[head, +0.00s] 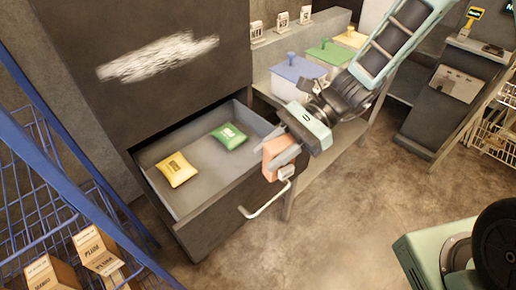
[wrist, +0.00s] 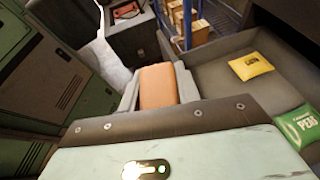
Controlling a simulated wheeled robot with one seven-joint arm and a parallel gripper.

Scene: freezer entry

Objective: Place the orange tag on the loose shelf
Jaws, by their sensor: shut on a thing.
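My gripper (head: 280,160) is shut on an orange piece, which I take to be the orange tag (head: 275,151). It is held in the air by the front right corner of an open drawer, near the drawer's handle. In the wrist view the orange tag (wrist: 158,86) shows between the two pale fingers of my gripper (wrist: 157,92), a plain block-like face with no readable print. I cannot tell which surface is the loose shelf. A blue wire rack (head: 50,165) with cartons stands at the left.
The open grey drawer (head: 215,185) holds a yellow bag (head: 177,169) and a green bag (head: 229,136). Lidded bins, blue (head: 297,70) and green (head: 330,53), stand on a bench behind my arm. Small white cards (head: 282,21) stand on a ledge.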

